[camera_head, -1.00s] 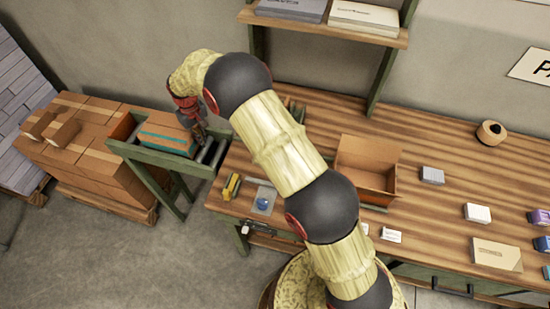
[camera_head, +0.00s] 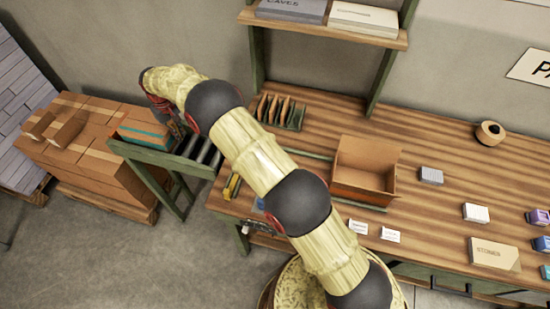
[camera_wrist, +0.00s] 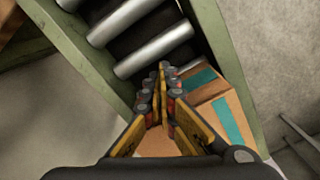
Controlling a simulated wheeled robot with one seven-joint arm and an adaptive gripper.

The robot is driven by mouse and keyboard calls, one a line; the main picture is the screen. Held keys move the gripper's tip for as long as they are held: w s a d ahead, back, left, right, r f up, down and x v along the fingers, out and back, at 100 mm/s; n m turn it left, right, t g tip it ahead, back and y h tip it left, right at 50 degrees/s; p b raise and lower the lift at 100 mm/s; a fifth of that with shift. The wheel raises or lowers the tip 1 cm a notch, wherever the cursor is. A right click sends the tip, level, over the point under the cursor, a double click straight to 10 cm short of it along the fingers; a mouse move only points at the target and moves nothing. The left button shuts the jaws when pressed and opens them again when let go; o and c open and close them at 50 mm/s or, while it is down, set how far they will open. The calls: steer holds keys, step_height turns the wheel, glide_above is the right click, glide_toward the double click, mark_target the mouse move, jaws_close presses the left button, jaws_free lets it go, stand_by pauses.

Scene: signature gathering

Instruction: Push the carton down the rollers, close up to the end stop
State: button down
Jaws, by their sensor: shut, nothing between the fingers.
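The carton (camera_head: 146,130), brown with a teal band, sits on the roller track (camera_head: 205,152) at its left end. The green end stop (camera_head: 118,130) is at that end; the carton is close to it, but I cannot tell whether they touch. My gripper (camera_head: 180,130) is low at the carton's right side, partly hidden by my wrist. In the wrist view my gripper (camera_wrist: 161,72) is shut and empty, its fingers against or just over the carton (camera_wrist: 225,118). Bare rollers (camera_wrist: 150,45) show on the other side of the fingers.
Stacked brown boxes (camera_head: 75,140) stand on a pallet left of the track. The wooden workbench (camera_head: 420,215) at right holds an open box (camera_head: 364,172), a file rack (camera_head: 280,112) and small packs. Bare rollers lie between my gripper and the bench.

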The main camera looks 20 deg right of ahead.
steer(key=shift+w+a, duration=0.65)
steer(key=shift+a, duration=0.3)
steer(key=shift+w+a, duration=0.65)
steer(key=shift+a, duration=0.25)
steer(key=shift+s+d, duration=0.75)
steer(key=shift+d, duration=0.35)
step_height(320, 180, up, 12)
steer(key=p, duration=0.7)
glide_above(168, 132)
steer(key=w+d, duration=0.1)
steer(key=d, duration=0.1)
steer(key=shift+w+a, duration=0.1)
steer(key=shift+a, duration=0.05)
steer(key=shift+b, duration=0.3)
